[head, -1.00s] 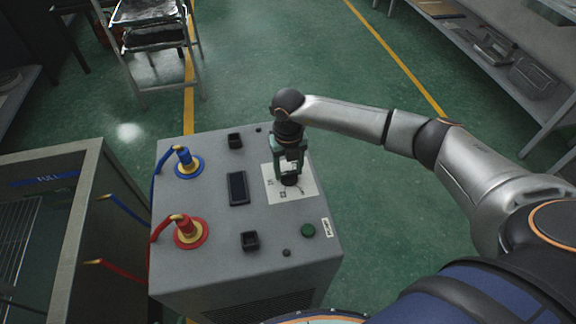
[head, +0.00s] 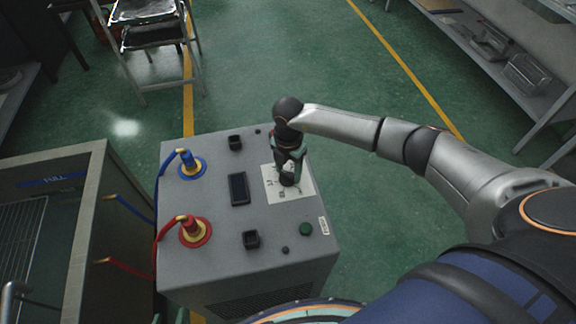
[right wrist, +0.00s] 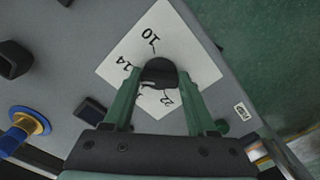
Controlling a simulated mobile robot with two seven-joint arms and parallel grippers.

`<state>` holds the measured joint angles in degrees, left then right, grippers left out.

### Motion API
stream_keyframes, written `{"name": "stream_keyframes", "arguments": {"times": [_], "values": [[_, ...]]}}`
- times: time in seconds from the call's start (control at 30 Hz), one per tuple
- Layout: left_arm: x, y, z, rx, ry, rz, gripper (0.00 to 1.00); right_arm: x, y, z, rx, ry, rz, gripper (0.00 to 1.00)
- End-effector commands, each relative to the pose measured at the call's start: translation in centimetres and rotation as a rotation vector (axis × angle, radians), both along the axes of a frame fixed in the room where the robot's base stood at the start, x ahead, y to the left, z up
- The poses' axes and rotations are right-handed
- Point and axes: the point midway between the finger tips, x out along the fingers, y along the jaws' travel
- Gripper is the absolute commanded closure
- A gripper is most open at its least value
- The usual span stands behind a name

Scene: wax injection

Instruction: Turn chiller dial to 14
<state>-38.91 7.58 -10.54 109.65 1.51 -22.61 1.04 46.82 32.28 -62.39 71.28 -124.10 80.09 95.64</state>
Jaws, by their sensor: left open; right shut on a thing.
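The chiller (head: 215,210) is a grey box in the middle of the head view. Its black dial (head: 288,180) sits on a white scale plate (head: 302,192) on the top face. My right gripper (head: 288,174) points down and is shut on the dial. In the right wrist view the green fingers hold the dial (right wrist: 160,72) from both sides. The numbers 10, 14 and 22 show around it; other marks are partly hidden, and I cannot tell where the dial points. My left gripper (head: 169,318) shows only its green fingertips at the bottom edge, apart and empty.
Blue (head: 190,166) and red (head: 194,232) hose fittings stand on the chiller's left, with hoses running left to a glass-fronted cabinet (head: 75,215). A dark display (head: 239,188) and green button (head: 306,229) are nearby. Open green floor lies beyond the chiller.

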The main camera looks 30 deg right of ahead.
Motion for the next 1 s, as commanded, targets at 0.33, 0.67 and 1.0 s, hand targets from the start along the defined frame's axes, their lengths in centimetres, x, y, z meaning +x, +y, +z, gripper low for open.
{"name": "stream_keyframes", "arguments": {"times": [0.33, 0.67, 1.0], "values": [[0.00, -0.05, 1.23, -0.001, -0.001, 0.001, 0.43, -0.02, -0.03, 0.17, -0.001, -0.001, -0.170, 0.98], [0.01, -0.05, 1.40, -0.002, -0.001, 0.000, 0.43, 0.01, -0.08, 0.08, -0.001, -0.003, -0.212, 0.98], [0.02, -0.05, 1.39, -0.001, -0.001, 0.001, 0.43, 0.01, -0.06, 0.07, -0.001, -0.003, -0.210, 0.37]]}}
